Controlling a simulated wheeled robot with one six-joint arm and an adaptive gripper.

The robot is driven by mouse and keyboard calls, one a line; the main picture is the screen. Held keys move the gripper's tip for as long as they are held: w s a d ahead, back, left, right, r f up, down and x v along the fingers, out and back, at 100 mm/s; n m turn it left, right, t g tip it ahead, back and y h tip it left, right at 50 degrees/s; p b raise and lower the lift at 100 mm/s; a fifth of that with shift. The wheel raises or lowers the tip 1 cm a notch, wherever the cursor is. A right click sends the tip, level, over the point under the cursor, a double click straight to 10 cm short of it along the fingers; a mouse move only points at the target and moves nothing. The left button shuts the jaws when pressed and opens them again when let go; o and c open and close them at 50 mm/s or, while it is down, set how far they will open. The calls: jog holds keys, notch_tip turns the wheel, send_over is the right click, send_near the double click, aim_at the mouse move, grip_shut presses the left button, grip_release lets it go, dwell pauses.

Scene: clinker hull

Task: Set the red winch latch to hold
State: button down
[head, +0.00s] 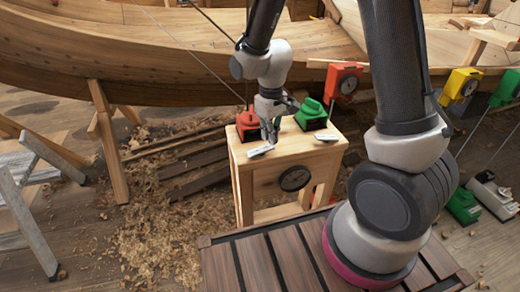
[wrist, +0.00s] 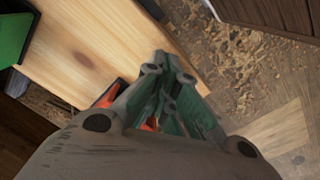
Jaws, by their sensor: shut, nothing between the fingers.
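The red winch (head: 248,126) sits on the left of the wooden stand's top (head: 290,146), partly behind my gripper. My gripper (head: 272,139) is shut and empty, pointing down just right of the red winch, low over the stand top. I cannot tell whether it touches the winch. In the wrist view my gripper (wrist: 165,68) hides most of the red winch, with a red piece (wrist: 108,95) showing beside it. No latch stands out clearly, so its setting cannot be read. A small pale plate (head: 261,150) lies in front of the red winch.
A green winch (head: 312,113) stands right of the red one, with another pale plate (head: 327,137) before it. The hull (head: 150,60) rises behind. Red (head: 343,82) and yellow (head: 460,86) boxes are further right.

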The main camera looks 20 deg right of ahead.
aim_at(270, 146)
jog(key=shift+f, duration=1.55)
dwell(0.4)
jog(key=shift+r, duration=3.55)
jog(key=s+d+r+m+t, duration=0.2)
jog(key=s+d+r+m, duration=0.1)
jog(key=s+d+r, duration=0.4)
jog(key=s+d+r+m+t, duration=0.2)
jog(key=s+d+r, duration=0.6)
jog(key=s+r, duration=0.4)
jog(key=shift+r+m, duration=0.5)
jog(key=shift+r, duration=0.15)
